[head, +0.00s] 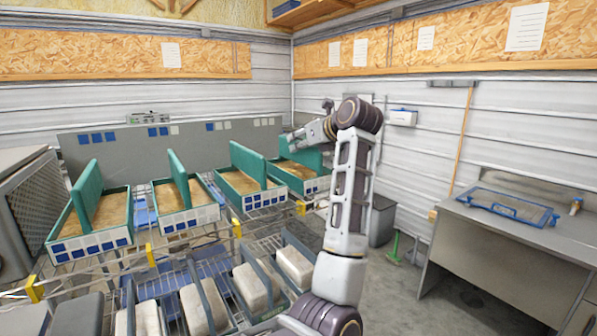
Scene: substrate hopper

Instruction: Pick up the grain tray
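Several green trays with tan grain-like fill stand in a row on a wire rack. They are the far-left tray (91,242), the second (188,217), the third (249,200) and the right-hand tray (318,186). Each has an upright green panel and a white front with blue squares. My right gripper is not in view.
Pale blocks (250,290) between grey dividers sit on the lower front rack. Yellow clips (150,255) line the rack edge. A grey bench (490,235) at right holds a blue-framed mesh tray (508,206). A dark bin (382,222) stands behind my arm. Floor is clear before the bench.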

